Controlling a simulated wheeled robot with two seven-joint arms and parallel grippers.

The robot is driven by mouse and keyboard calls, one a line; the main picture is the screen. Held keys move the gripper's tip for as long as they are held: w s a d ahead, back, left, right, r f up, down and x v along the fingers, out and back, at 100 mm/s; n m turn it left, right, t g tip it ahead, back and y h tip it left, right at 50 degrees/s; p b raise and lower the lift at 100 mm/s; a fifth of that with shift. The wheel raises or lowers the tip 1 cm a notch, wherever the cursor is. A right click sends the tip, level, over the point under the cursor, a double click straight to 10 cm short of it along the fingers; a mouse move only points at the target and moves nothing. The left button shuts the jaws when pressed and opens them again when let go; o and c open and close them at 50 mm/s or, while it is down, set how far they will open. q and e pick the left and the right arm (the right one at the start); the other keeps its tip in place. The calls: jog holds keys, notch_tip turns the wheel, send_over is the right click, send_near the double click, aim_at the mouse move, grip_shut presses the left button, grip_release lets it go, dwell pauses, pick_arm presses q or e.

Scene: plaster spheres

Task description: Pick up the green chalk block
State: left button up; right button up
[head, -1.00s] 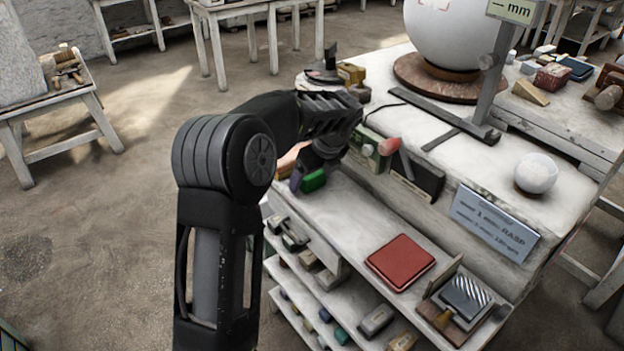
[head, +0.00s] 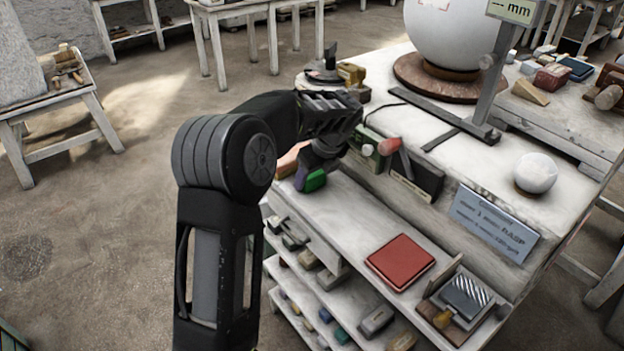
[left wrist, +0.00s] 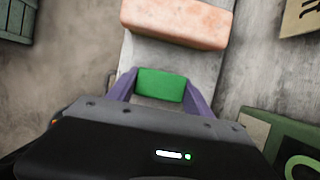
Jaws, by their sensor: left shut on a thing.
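The green chalk block (head: 315,180) shows at the left end of the workbench's upper shelf, under my left gripper (head: 306,180). In the left wrist view the green chalk block (left wrist: 161,85) sits between the two purple fingers of my left gripper (left wrist: 160,92), which touch it on both sides. My left gripper is shut on it. The head view shows only part of the block; the gripper hides the rest. I cannot tell whether it is clear of the shelf. My right gripper is not in view.
A pinkish-orange block (left wrist: 178,20) lies just beyond the green block. A green box (head: 366,148) stands close on the right. A red pad (head: 400,262) lies farther along the shelf (head: 350,222). The shelf between is mostly clear.

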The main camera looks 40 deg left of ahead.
pick_arm(q)
jog(key=shift+c, duration=0.8)
notch_tip(320, 180, up, 10)
jog(key=shift+r, duration=0.1)
dwell(1.2)
